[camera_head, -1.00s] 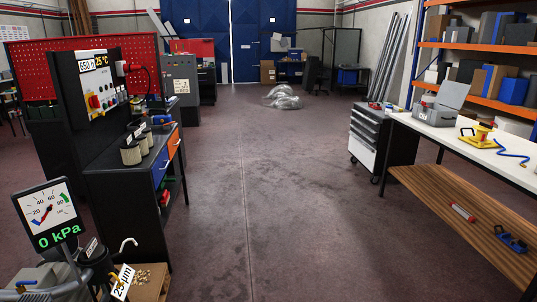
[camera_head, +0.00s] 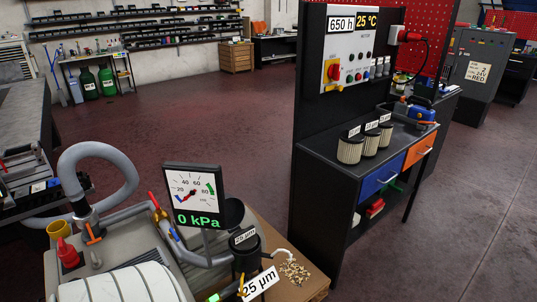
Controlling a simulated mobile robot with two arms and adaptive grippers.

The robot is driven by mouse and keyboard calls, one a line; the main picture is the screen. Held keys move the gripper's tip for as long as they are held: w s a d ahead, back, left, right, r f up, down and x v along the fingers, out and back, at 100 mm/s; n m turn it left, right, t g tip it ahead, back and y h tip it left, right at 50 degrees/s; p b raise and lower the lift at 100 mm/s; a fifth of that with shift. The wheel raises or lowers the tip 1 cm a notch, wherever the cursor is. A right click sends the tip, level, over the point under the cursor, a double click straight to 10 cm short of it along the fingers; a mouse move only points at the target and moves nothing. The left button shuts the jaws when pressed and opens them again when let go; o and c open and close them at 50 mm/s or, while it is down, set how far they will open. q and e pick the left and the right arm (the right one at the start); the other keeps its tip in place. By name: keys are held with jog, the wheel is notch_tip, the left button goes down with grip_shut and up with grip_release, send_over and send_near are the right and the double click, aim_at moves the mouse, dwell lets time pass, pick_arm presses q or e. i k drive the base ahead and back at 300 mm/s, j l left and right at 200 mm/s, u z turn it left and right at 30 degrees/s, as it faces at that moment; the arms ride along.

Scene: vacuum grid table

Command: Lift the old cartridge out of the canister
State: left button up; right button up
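A black canister (camera_head: 246,262) stands at the bottom centre, just right of the gauge, beside the grey hose. A small label sits at its top, and a white "25 µm" tag (camera_head: 260,284) hangs at its front. Another dark round part (camera_head: 233,212) shows just behind it; I cannot tell whether it is a lid. I cannot make out the old cartridge; anything inside the canister is hidden. Several beige pleated cartridges with dark tops and labels, one of them the nearest cartridge (camera_head: 350,147), stand in a row on the black workbench (camera_head: 325,160). Neither gripper is in view.
A gauge display (camera_head: 195,197) reads 0 kPa. A grey hose (camera_head: 122,170) loops at left above a white ribbed unit (camera_head: 120,288). Pale crumbs (camera_head: 294,271) lie on a wooden surface right of the canister. A control panel (camera_head: 355,60) stands above the bench. Open floor lies behind.

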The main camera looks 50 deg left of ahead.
aim_at(244, 241)
jog(key=i+l+u, duration=0.1)
jog(key=i+u, duration=0.35)
jog(key=i+l+u, duration=0.35)
jog(key=i+u, duration=0.15)
jog(key=i, duration=0.15)
jog(key=i+l+u, duration=0.45)
